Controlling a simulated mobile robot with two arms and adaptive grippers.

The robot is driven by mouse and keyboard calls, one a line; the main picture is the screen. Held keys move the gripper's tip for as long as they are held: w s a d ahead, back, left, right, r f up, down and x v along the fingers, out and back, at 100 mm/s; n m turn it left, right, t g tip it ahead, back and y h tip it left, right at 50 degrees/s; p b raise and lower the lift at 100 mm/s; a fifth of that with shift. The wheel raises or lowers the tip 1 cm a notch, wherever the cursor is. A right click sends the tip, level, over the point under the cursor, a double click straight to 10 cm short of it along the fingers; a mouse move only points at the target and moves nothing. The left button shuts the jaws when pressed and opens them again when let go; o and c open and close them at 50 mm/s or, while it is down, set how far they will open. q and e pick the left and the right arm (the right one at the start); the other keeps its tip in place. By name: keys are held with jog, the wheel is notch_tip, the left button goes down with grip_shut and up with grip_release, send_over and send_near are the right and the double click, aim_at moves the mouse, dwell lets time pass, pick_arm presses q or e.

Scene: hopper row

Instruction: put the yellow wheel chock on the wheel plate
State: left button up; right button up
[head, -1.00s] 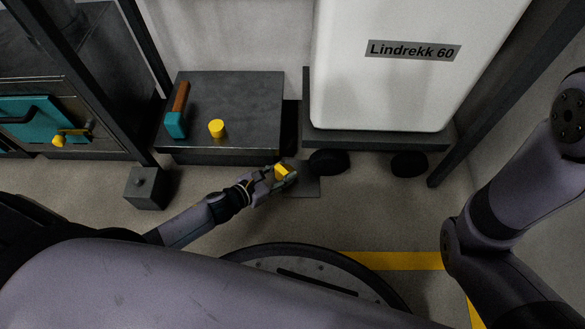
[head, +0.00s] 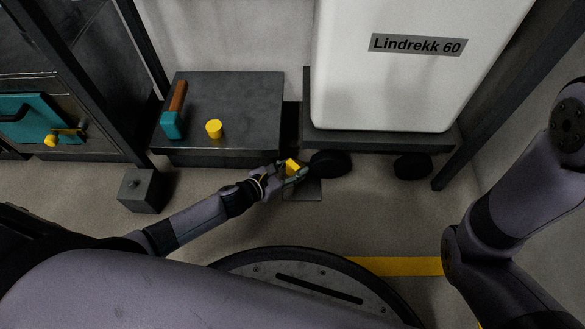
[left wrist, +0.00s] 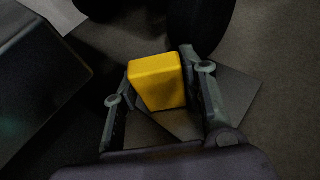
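The yellow wheel chock (head: 292,166) is between the fingers of my left gripper (head: 293,172). In the left wrist view, the chock (left wrist: 156,80) fills the gap between the two fingers of the left gripper (left wrist: 158,62), which is shut on it. The wheel plate (head: 302,193) is a thin dark grey square on the floor below the gripper. It also shows in the left wrist view (left wrist: 235,97), partly hidden by the chock and fingers. The chock is over the plate's far side, near the wheel; its height cannot be told. My right gripper is out of view.
A black wheel (head: 330,163) of the white Lindrekk 60 hopper (head: 400,85) stands just right of the chock. A dark low box (head: 245,105) with a yellow cylinder (head: 214,129) and a teal-and-brown tool (head: 173,115) is at left. The floor in front is clear.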

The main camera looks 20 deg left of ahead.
pick_arm(q)
jog(key=o, duration=0.3)
jog(key=shift+o, duration=0.2)
jog(key=shift+r, duration=0.25)
jog(key=p+v, duration=0.5)
jog(key=v, duration=0.4)
jog(key=shift+s+a+r, duration=0.1)
jog(key=shift+s+r, duration=0.05)
jog(key=shift+s, duration=0.1)
jog(key=shift+s+a+r+p, duration=0.15)
jog(key=shift+s+a+p, duration=0.1)
jog(key=shift+s+p, duration=0.15)
jog(key=shift+s+a+r, duration=0.15)
jog(key=shift+s, duration=0.2)
jog(key=shift+s+a, duration=0.15)
jog(key=shift+s, duration=0.05)
